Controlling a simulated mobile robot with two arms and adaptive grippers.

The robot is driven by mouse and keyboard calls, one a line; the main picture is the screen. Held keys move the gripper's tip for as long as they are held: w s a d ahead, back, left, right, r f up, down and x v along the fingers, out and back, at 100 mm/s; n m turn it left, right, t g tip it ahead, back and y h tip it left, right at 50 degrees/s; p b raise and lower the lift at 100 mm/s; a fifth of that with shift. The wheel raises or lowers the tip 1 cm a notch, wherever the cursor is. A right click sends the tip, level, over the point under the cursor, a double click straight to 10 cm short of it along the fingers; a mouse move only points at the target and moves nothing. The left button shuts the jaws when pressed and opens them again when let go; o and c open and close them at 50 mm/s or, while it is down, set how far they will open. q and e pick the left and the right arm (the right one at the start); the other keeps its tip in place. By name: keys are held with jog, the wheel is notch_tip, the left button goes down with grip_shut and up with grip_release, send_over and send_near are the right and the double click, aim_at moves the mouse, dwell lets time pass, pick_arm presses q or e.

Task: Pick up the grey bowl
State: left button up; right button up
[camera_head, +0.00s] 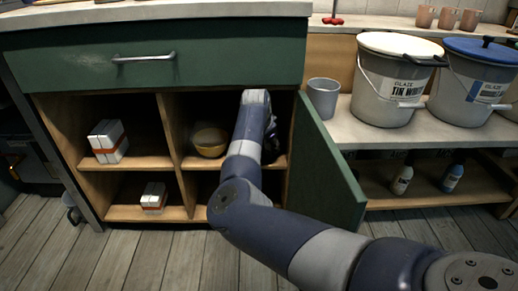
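A bowl (209,141) sits upright on the middle shelf of the open cabinet, in the upper centre compartment. It looks tan-yellow with a greyer inside, and no other bowl is clearly visible. My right arm comes in from the lower right and reaches into the cabinet just right of the bowl. My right gripper (271,137) is a dark shape beyond the wrist, in shadow and partly hidden by the arm. I cannot make out its fingers. It appears apart from the bowl. My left gripper is out of view.
The open green door (328,165) stands right of my arm. A closed green drawer (155,60) is above. Boxes (107,142) and a smaller box (154,198) sit in the left compartments. A grey cup (323,97) and glaze buckets (391,85) stand on the right counter.

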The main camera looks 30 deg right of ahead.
grip_shut()
jog(key=shift+r, duration=0.1)
dwell(0.3)
jog(key=shift+r+p, duration=0.3)
jog(key=shift+p, duration=0.85)
